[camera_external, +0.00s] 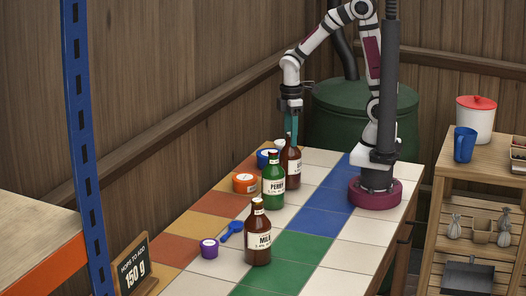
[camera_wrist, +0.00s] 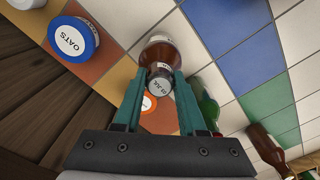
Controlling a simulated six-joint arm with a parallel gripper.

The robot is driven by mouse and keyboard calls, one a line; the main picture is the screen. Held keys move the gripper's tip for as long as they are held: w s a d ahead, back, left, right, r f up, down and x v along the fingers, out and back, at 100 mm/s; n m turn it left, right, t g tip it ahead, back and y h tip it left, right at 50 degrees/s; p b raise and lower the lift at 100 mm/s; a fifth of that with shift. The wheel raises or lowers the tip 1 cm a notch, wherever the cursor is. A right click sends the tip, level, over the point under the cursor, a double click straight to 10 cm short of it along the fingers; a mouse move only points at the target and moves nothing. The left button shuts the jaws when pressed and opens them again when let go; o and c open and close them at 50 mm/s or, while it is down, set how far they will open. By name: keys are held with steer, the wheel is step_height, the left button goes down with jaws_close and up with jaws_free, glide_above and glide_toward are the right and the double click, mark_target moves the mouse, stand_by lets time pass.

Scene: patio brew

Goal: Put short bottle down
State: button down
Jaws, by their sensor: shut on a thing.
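A brown bottle (camera_external: 292,172) with a pale label is upright between the fingers of my gripper (camera_external: 291,132). In the wrist view the same brown bottle (camera_wrist: 162,52) shows between the teal fingertips (camera_wrist: 160,82), with its labelled cap facing the camera. My gripper is shut on its upper part. The bottle's base is at or just above the tiles behind the green bottle; I cannot tell whether it touches. The green PERRY bottle (camera_external: 273,182) partly hides it.
A second brown bottle (camera_external: 258,235) stands nearer the front. Blue tiles (camera_external: 322,205) to the right are clear.

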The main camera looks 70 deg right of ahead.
steer(key=shift+f, duration=0.2)
steer(key=shift+c, duration=2.4)
jaws_free()
step_height(320, 180, up, 12)
steer(key=s+a+f+m+y, duration=0.1)
steer(key=s+f+m, duration=0.3)
steer(key=s+m, duration=1)
steer(key=shift+a+m+y, duration=0.2)
steer(key=shift+m+y, duration=0.1)
steer(key=shift+y, duration=0.1)
